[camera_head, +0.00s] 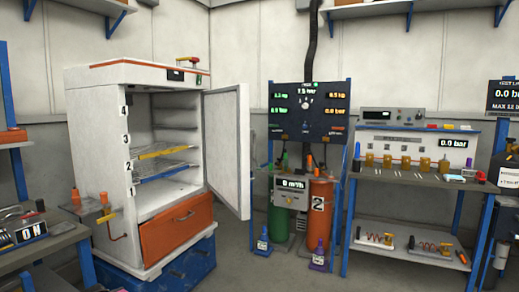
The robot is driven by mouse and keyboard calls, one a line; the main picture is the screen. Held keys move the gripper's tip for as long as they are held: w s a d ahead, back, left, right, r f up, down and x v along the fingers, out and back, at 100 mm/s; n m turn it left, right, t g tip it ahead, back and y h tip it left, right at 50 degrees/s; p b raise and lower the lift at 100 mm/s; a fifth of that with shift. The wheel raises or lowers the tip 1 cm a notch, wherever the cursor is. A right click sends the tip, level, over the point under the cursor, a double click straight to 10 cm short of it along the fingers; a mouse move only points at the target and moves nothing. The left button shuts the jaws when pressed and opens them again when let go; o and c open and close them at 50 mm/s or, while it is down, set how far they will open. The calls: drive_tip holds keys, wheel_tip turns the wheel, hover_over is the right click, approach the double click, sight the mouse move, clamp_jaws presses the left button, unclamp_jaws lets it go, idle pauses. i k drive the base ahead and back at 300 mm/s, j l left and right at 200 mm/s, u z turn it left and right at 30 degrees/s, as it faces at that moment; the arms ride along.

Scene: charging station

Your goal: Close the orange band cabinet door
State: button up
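A white upright cabinet (105,150) with an orange band along its top edge stands left of the middle, on a blue base. Its door (227,150) is hinged on the right side and stands wide open, swung out toward me. The inside shows several shelf levels, with a yellow-edged shelf (162,152) and a blue-edged shelf (165,171). Numbers mark the left front edge. An orange drawer (177,229) with a handle sits shut below the door opening. My gripper is not in view.
A green cylinder (279,221) and an orange cylinder (320,205) stand right of the open door under a dark gauge panel (308,112). A workbench (420,178) with small parts stands at the right. Another bench (40,248) is at the lower left. Floor shows between cabinet and cylinders.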

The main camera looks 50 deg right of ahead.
sight(225, 109)
drive_tip(key=z, duration=1.95)
drive_tip(key=i+l+z, duration=0.25)
drive_tip(key=i+z, duration=0.15)
drive_tip(key=i, duration=0.15)
drive_tip(key=i+z, duration=0.35)
drive_tip(key=i, duration=0.25)
drive_tip(key=i+l+u, duration=0.1)
drive_tip(key=i, duration=0.65)
drive_tip(key=i+l+u, duration=0.15)
drive_tip(key=i, duration=0.65)
drive_tip(key=u, duration=2.4)
drive_tip(key=k+l, duration=0.05)
drive_tip(key=l, duration=0.05)
